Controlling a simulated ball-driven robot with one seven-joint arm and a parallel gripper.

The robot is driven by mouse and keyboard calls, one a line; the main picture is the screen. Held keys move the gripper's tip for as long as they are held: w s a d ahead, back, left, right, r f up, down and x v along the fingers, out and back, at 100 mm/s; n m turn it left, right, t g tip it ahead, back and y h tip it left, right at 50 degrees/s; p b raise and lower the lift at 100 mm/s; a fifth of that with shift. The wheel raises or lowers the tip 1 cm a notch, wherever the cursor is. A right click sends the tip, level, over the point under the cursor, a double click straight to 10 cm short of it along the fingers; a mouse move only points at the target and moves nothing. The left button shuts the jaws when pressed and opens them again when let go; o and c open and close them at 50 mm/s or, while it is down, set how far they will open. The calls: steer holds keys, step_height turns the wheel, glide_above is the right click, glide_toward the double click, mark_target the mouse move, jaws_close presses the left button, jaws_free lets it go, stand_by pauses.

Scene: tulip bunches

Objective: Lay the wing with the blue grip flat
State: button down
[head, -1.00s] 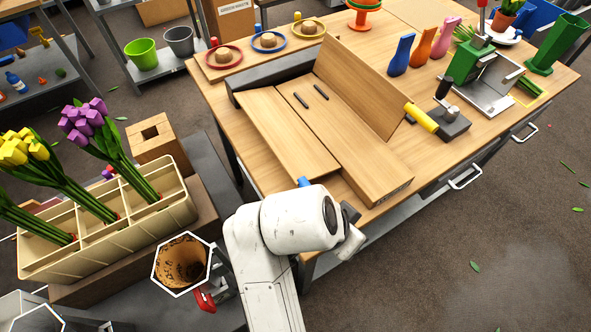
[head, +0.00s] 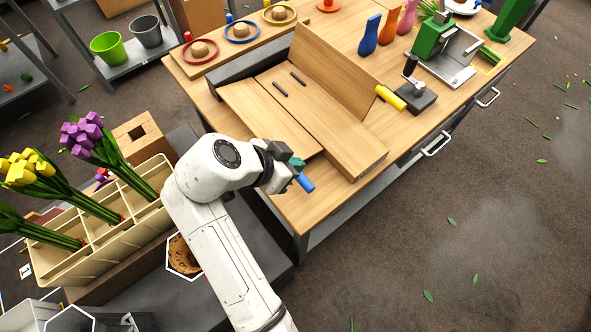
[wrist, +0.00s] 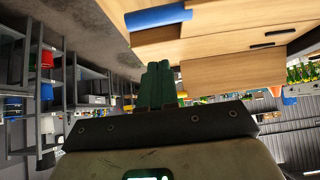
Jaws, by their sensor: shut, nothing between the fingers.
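The wing with the blue grip (head: 268,118) is the plain wooden panel on the left of the wooden folding board (head: 330,125). Whether it lies fully flat or slopes is hard to tell. Its blue grip (head: 306,182) sticks out at the near end and also shows in the wrist view (wrist: 158,18). My gripper (head: 298,163) is shut and empty, its green fingers close beside the blue grip. In the wrist view the shut fingers (wrist: 158,68) point toward the grip, with no clear contact. The other wing (head: 335,75), with a yellow grip (head: 390,97), stands raised.
A tulip crate (head: 90,262) stands at the left, close to my arm. The floor at the right is open.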

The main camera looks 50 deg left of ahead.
mark_target(298, 181)
steer(key=shift+w+f+p, duration=0.2)
steer(key=shift+f, duration=1.05)
steer(key=shift+w+f+p, duration=0.15)
steer(key=shift+f, duration=1.1)
steer(key=f+b, duration=0.1)
steer(key=b, duration=0.1)
steer(key=f+t+b, duration=0.1)
steer(key=b, duration=0.1)
steer(key=shift+s+f, duration=0.25)
steer(key=shift+s, duration=0.15)
steer(key=shift+s+f+b, duration=0.2)
steer(key=shift+f+b, duration=0.35)
steer(key=shift+b, duration=0.2)
steer(key=shift+r, duration=0.1)
